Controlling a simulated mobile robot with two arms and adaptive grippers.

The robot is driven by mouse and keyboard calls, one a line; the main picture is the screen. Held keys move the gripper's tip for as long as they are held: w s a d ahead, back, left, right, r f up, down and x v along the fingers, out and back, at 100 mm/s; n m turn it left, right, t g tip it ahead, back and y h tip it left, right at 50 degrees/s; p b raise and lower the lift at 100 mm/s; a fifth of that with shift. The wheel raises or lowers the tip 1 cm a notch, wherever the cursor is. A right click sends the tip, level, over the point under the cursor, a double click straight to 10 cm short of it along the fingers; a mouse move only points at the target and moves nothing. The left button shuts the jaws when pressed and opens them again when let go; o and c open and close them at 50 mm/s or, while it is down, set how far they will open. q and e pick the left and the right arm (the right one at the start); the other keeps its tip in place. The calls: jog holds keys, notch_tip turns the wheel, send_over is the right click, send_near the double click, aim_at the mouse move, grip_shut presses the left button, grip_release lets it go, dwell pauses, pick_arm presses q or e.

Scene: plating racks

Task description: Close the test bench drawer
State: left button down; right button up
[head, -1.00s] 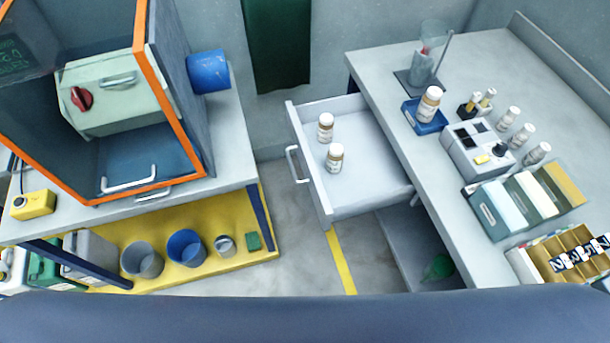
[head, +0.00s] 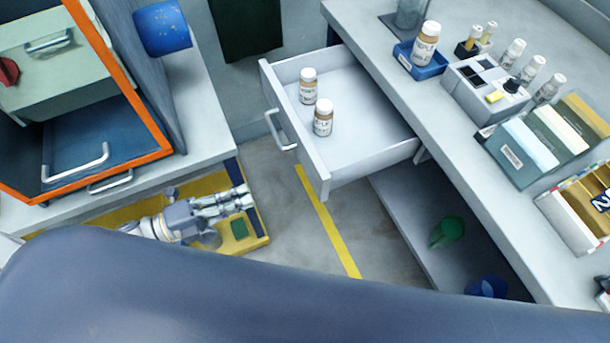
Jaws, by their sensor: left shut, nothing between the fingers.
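The test bench drawer (head: 340,175) is pulled out from the bench (head: 460,125) on the right, and its inside shows. Its front panel (head: 292,135) faces left and carries a grey bar handle (head: 279,130). Two white-capped bottles stand upright in it, one farther back (head: 308,87) and one nearer (head: 323,118). My left gripper (head: 243,194) is at the lower left, in front of the yellow lower shelf. It is shut and empty, pointing right, apart from the drawer and below left of its handle. My right gripper is not in view.
An orange-framed cabinet (head: 130,95) stands on the left counter (head: 205,120). Bottles, a blue tray (head: 418,66), a grey device (head: 485,85) and file boxes (head: 545,140) stand on the bench. A green item (head: 447,231) lies on the shelf below. The floor (head: 290,215) between is clear.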

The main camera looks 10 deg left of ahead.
aim_at(311, 170)
pick_arm(q)
jog(key=p+x, duration=0.2)
jog(key=x, duration=1.1)
jog(key=shift+a+r, duration=0.1)
jog(key=shift+r, duration=0.05)
jog(key=shift+w+d, duration=0.3)
jog(key=shift+d, duration=0.1)
